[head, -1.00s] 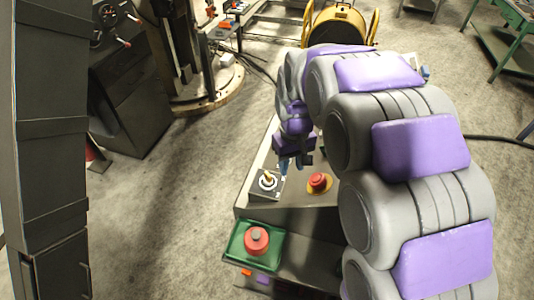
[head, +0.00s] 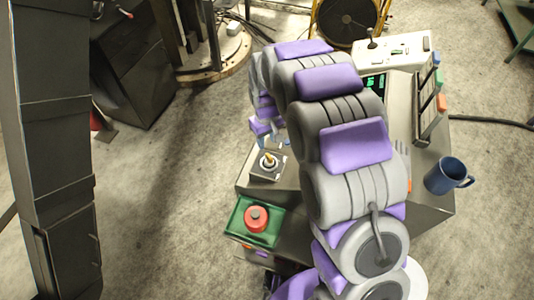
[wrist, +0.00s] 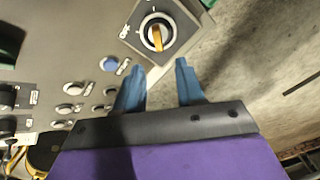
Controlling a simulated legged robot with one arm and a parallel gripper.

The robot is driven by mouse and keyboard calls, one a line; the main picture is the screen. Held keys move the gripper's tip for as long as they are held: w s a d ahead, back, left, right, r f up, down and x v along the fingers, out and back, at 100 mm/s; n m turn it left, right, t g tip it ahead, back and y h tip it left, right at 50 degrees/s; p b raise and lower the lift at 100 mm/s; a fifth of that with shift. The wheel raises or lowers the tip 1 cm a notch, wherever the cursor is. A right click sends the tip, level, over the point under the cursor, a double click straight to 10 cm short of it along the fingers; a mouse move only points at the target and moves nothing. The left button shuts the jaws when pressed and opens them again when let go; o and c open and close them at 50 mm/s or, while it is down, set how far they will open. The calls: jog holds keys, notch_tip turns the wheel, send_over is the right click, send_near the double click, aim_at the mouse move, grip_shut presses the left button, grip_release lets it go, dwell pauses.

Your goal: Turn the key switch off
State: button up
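The key switch is a yellow-orange key in a round white-ringed collar on a dark square plate, at the near left corner of the console (head: 290,222). In the wrist view the key switch (wrist: 157,38) lies beyond my fingertips, slightly above the gap between them, with a label partly readable as "OFF" to its left. In the head view the key switch (head: 268,161) sits just below my gripper. My gripper (wrist: 160,78) is open and empty, its two blue fingers apart and not touching the key. In the head view the fingers are partly hidden.
A red button on a green box (head: 256,218) stands in front of the switch. Several small buttons and a blue button (wrist: 109,64) lie left of my fingers. A blue mug (head: 447,176) stands on the console's right. The floor left of the console is clear.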

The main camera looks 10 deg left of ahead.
aim_at(267, 154)
notch_tip(267, 154, down, 9)
jog(key=shift+d+r, duration=0.1)
dwell(0.4)
grip_shut()
